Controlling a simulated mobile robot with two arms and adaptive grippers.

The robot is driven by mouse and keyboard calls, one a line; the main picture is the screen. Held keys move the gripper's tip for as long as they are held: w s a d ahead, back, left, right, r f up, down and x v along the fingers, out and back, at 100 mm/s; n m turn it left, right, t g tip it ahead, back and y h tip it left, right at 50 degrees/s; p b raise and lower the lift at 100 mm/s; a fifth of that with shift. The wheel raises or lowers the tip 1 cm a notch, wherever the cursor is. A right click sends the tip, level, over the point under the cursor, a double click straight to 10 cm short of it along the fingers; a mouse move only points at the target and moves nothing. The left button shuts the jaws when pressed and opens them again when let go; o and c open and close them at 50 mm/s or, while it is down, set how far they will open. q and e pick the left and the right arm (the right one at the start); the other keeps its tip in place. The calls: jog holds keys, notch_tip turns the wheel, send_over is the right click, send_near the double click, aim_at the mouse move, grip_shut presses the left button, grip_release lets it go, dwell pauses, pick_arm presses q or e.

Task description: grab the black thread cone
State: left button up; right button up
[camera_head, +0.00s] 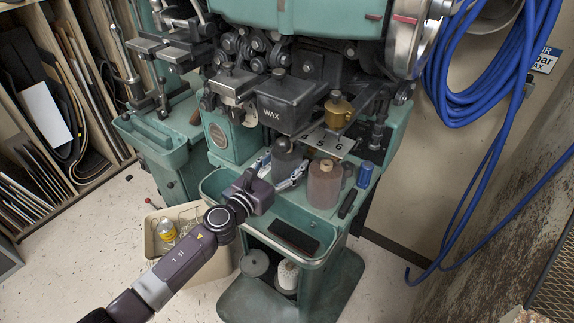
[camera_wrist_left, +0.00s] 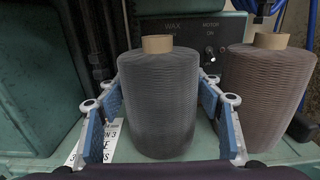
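The black thread cone (camera_head: 287,158) stands upright on the green machine's tray, below the WAX box. In the left wrist view the dark grey cone (camera_wrist_left: 160,105) with a tan top fills the middle. My left gripper (camera_head: 279,171) reaches it from the front. Its two blue-padded fingers (camera_wrist_left: 162,115) are spread, one on each side of the cone, with gaps beside it nearer the wrist. I cannot tell whether the fingertips touch it. My right gripper is in neither view.
A brown thread cone (camera_head: 324,184) stands close to the right of the black one and also shows in the left wrist view (camera_wrist_left: 268,90). A blue spool (camera_head: 365,174) is farther right. The WAX box (camera_head: 287,100) hangs above. A bin (camera_head: 160,252) stands on the floor.

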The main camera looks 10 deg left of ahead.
pick_arm(q)
jog(key=c, duration=0.7)
jog(key=shift+o, duration=0.2)
jog(key=shift+r, duration=0.15)
